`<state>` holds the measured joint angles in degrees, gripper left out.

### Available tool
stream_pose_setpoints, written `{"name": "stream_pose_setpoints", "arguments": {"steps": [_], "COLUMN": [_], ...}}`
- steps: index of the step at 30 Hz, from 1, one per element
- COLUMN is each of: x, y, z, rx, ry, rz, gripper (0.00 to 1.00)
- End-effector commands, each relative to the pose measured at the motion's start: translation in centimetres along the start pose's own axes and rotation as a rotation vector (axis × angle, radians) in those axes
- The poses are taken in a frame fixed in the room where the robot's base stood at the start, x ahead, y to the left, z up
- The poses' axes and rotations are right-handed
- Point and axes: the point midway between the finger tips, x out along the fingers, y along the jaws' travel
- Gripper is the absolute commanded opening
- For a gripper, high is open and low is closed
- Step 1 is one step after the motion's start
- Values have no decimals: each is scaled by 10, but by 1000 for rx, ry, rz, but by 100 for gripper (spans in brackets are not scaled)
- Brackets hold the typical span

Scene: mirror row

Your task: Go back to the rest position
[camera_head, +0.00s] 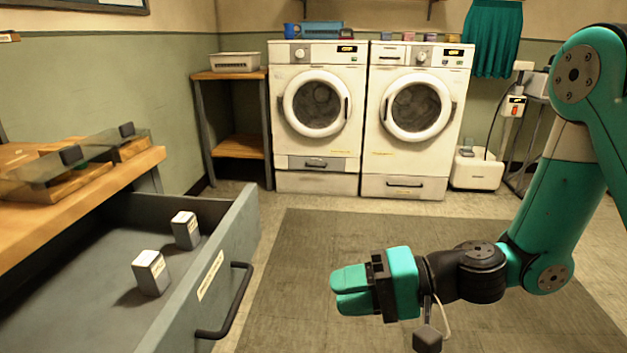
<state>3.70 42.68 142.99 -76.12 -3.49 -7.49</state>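My gripper (350,290) is at the lower middle of the head view, at the end of my teal and black arm. It points left and hangs in the air over the grey floor mat (305,240). Its teal fingers lie close together with only a thin dark line between them, and I see nothing held. It is apart from the open drawer, to the right of the drawer's black handle (234,308).
An open grey drawer (228,240) at the left holds two small grey blocks, one nearer (151,273) and one farther (185,230). A wooden worktop (130,170) is above it. Two white machines (318,110) stand at the back wall. The mat is clear.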

Motion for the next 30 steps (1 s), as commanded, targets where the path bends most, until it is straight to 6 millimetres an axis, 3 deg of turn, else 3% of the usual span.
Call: {"name": "stream_pose_setpoints", "arguments": {"steps": [5,12,24,30], "x": [-5,-44,-114,-126], "y": [-26,-42,-66,-119], "z": [42,87,117,113], "rx": [-230,-480,-609,-598], "ry": [-203,-391,-387,-394], "rz": [182,536,905,898], "gripper": [36,36,36,36]}}
